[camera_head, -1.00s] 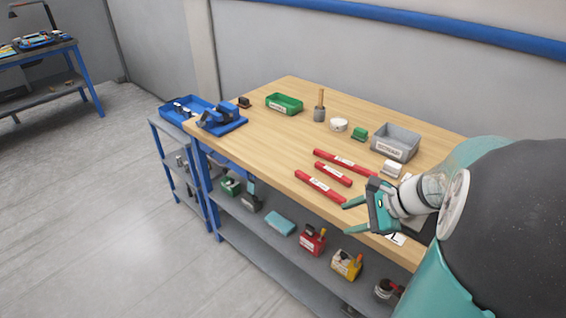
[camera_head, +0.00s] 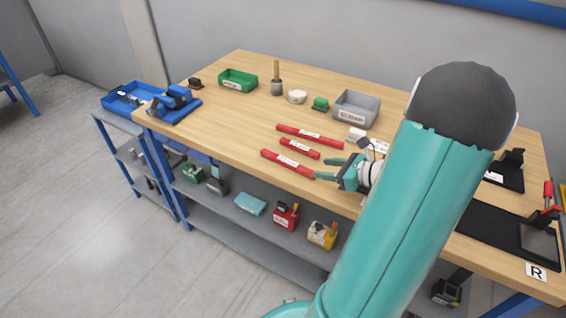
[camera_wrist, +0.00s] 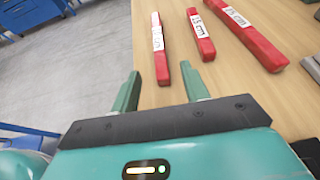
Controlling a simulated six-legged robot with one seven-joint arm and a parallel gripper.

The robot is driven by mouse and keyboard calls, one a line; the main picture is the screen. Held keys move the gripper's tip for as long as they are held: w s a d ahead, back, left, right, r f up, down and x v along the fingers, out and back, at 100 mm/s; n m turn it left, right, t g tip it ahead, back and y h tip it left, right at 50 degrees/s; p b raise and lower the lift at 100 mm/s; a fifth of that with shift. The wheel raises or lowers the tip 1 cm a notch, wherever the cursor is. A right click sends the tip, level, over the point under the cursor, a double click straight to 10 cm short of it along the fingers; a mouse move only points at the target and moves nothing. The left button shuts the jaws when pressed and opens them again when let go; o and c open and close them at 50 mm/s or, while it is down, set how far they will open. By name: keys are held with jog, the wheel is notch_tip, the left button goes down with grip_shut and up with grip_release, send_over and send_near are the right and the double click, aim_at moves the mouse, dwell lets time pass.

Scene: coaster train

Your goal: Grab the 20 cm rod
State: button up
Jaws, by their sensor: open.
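Three red rods with white labels lie side by side on the wooden table. The front rod (camera_head: 287,163), of middle length, fits 20 cm; it is leftmost in the wrist view (camera_wrist: 160,60), its label only partly legible. The shortest rod (camera_head: 300,149) lies behind it and appears in the middle of the wrist view (camera_wrist: 202,40). The longest rod (camera_head: 310,136) is farthest back; its wrist-view label seems to read 25 cm (camera_wrist: 252,40). My gripper (camera_head: 321,168) is open and empty at the front rod's right end. In the wrist view, that end appears between my fingertips (camera_wrist: 160,72); the height gap is unclear.
A white block (camera_head: 356,134) and grey bin (camera_head: 357,108) stand behind my gripper. A green tray (camera_head: 238,80), a blue vise (camera_head: 174,103) and small items stand farther left and back. The table's front edge runs close to the front rod.

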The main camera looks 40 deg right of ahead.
aim_at(298, 166)
jog(key=x, duration=1)
jog(key=shift+s, duration=0.1)
grip_shut()
